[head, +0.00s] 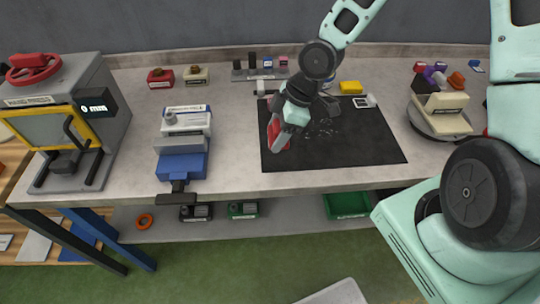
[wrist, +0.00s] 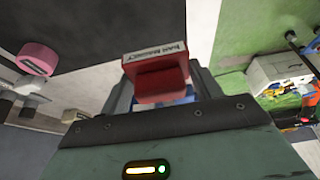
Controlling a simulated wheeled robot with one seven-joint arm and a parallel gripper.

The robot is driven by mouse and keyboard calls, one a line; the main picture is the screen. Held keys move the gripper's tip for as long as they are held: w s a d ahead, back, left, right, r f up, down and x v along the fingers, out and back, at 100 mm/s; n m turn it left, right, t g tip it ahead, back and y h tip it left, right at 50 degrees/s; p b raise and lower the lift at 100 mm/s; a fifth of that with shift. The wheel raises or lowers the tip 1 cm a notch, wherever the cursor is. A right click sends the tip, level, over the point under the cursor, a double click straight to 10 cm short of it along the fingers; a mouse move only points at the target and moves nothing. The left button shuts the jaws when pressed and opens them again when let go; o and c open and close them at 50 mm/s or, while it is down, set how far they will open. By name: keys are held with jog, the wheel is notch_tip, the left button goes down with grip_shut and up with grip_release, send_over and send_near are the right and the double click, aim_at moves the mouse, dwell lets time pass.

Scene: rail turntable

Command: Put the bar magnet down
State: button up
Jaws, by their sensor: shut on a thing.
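The bar magnet (wrist: 160,82) is a red block with a white lettered label on one face. It sits between the fingers of my gripper (wrist: 158,97), which is shut on it in the wrist view. In the head view the red magnet (head: 279,134) shows below my gripper (head: 285,127), over the left part of a black mat (head: 350,152) on the bench. I cannot tell whether the magnet touches the mat. Part of it is hidden by the gripper.
A blue-and-white vise-like device (head: 184,165) and a press with a yellow frame (head: 58,130) stand to the left. A round turntable (head: 440,129) carrying a cream block stands right of the mat. A yellow block (head: 351,87) lies at the mat's back edge. The mat's front right is clear.

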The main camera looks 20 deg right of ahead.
aim_at(272, 157)
notch_tip(272, 157, down, 6)
jog(key=shift+f+b, duration=0.25)
jog(key=shift+b, duration=0.1)
